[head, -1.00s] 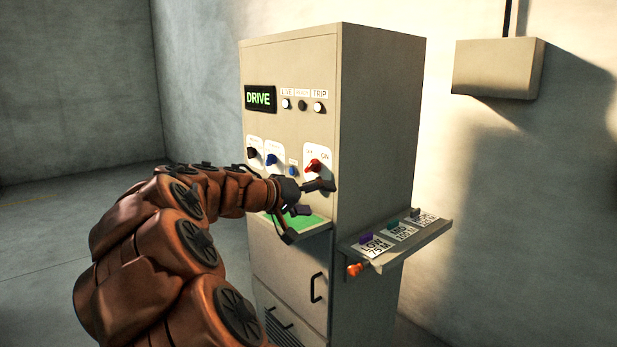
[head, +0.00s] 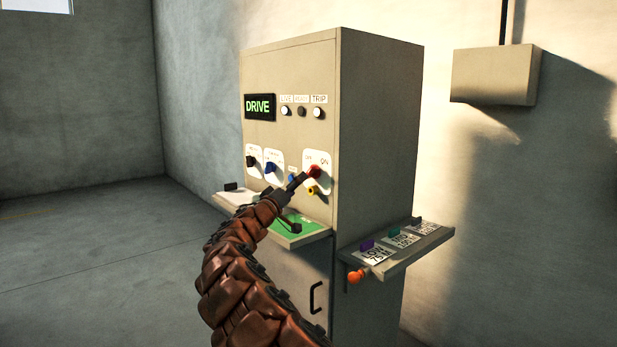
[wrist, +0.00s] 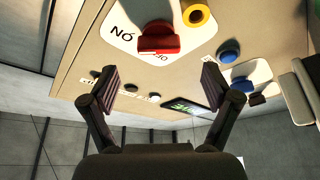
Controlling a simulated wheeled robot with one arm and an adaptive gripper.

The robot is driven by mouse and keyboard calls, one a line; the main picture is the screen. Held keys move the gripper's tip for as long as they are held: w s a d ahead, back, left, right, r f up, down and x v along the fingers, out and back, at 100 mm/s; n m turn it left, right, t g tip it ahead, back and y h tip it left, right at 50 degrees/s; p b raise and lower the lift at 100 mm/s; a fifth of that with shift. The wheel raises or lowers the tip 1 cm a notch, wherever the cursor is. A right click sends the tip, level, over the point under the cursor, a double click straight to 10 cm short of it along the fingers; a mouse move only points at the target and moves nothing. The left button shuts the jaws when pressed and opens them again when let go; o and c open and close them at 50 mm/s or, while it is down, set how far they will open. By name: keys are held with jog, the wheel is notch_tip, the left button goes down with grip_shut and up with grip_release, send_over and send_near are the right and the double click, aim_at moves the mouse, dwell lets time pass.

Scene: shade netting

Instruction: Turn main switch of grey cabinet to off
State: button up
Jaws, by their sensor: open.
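The grey cabinet (head: 375,150) stands upright ahead, its control face turned left. Its main switch, a red handle (head: 314,171), sits on a white plate (head: 325,184) marked OFF and ON. In the wrist view the scene is upside down, and the red handle (wrist: 158,42) shows beyond the fingertips, roughly centred between them. My gripper (head: 300,203) is open in front of the plate, one finger near the red handle in the head view. Both fingers also show apart and empty in the wrist view (wrist: 161,78). I cannot tell the handle's exact setting.
A yellow ring-like control (wrist: 197,15) and a blue button (wrist: 228,51) sit beside the switch. A green-topped shelf (head: 305,228) juts out below the controls.

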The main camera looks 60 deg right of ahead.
aim_at(309, 174)
jog(key=shift+p+x, duration=1.05)
jog(key=shift+x, duration=2.5)
jog(key=c, duration=1.1)
